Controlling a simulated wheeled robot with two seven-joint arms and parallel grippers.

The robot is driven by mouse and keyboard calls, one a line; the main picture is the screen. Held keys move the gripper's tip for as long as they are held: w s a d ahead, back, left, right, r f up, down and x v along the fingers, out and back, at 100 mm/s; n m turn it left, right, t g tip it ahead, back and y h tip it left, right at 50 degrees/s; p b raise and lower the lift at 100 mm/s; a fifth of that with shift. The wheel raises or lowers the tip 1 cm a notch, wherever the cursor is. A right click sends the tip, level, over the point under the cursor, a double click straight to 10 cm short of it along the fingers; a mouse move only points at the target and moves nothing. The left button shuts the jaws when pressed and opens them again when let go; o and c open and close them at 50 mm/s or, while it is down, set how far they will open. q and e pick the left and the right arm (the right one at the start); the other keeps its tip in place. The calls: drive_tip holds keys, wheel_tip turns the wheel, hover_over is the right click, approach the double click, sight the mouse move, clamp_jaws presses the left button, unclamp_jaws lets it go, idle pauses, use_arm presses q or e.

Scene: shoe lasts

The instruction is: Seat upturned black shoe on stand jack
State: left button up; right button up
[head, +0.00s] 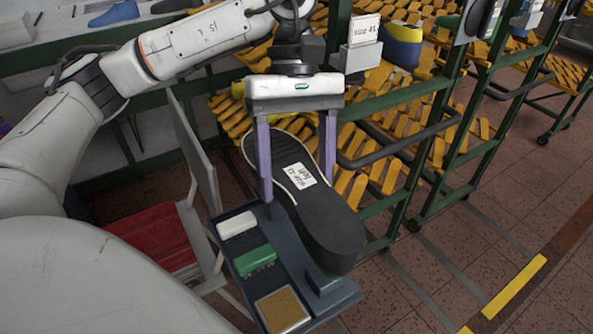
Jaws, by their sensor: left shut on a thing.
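The black shoe (327,219) is upside down, with its sole facing up and a white label on the sole. My left gripper (297,175) has its two purple fingers on either side of the shoe and is shut on it. The shoe is over the small dark stand (270,279). A dark block of the stand (325,284) shows under the shoe's near end. The shoe hides the jack's contact point, so I cannot tell whether it touches. My right gripper is not in view.
A white block (237,224), a green brush (255,261) and a tan pad (281,309) lie on the stand's tray. Green racks with yellow slats (390,170) stand behind and right. A red-seated chair (155,240) is at left.

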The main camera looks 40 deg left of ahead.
use_arm(q)
drive_tip(key=shift+f+b, duration=0.65)
drive_tip(key=shift+f, duration=0.2)
drive_tip(key=shift+f+b, duration=0.45)
drive_tip(key=shift+f, duration=0.05)
drive_tip(key=shift+f+b, duration=0.3)
drive_tip(key=shift+f, duration=0.05)
drive_tip(key=shift+f, duration=0.2)
drive_tip(key=o, duration=1.9)
drive_tip(key=shift+d, duration=0.1)
drive_tip(key=shift+f, duration=0.1)
